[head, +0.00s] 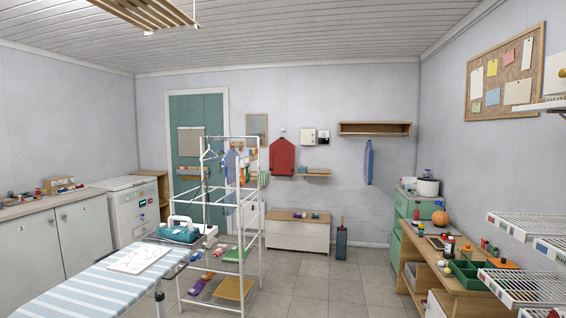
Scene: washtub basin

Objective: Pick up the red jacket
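The red jacket (282,157) hangs on the far wall, above and behind the low wooden-topped chest. It hangs from a small hook or hanger at its top and is upright. It is well across the room from me. Its front is fully visible, with the white rack frame standing to its left. Neither of my grippers shows in the head view.
An ironing board (75,290) with a teal iron fills the near left. A white drying rack (262,230) stands beyond it. A low chest (298,234) sits below the jacket. A cluttered wooden desk (455,275) lines the right. The tiled floor (340,290) in the middle is clear.

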